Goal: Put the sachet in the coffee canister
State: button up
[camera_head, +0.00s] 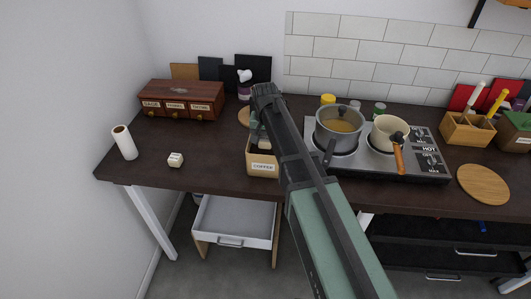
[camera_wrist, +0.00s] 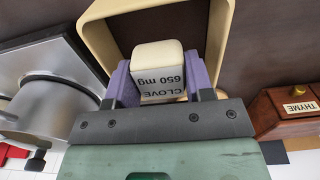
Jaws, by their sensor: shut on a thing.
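The cream sachet (camera_wrist: 158,62), marked "CLOVE 650 mg", is between the purple fingers of my gripper (camera_wrist: 158,80) in the wrist view. My gripper is shut on it. The coffee canister (camera_head: 263,168) is a cream open box with a "COFFEE" label, standing near the table's front edge in the head view. Its rim (camera_wrist: 225,20) frames the sachet in the wrist view. The sachet is at the canister's opening; I cannot tell how deep it sits. In the head view my arm hides the fingers and sachet.
A stove (camera_head: 375,160) with two pots stands to the right of the canister. A wooden drawer box (camera_head: 180,98) is at the back left. A paper roll (camera_head: 124,143) and a small white labelled item (camera_head: 175,159) stand at the left. An open drawer (camera_head: 235,215) is below.

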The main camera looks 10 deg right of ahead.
aim_at(265, 146)
notch_tip(265, 146, down, 4)
jog(key=shift+b, duration=1.25)
jog(key=shift+r+p, duration=0.3)
jog(key=shift+r, duration=0.05)
jog(key=shift+f, duration=0.25)
jog(key=o, duration=0.9)
jog(key=shift+r, duration=0.1)
notch_tip(265, 146, up, 13)
jog(key=p, duration=1.2)
jog(key=shift+f, duration=0.2)
jog(key=s+n, duration=0.1)
jog(key=s, duration=0.6)
jog(key=s+n, duration=0.1)
jog(key=s, duration=0.6)
jog(key=s+n, duration=0.2)
jog(key=s, duration=0.5)
jog(key=shift+s+f, duration=0.15)
jog(key=shift+s, duration=0.25)
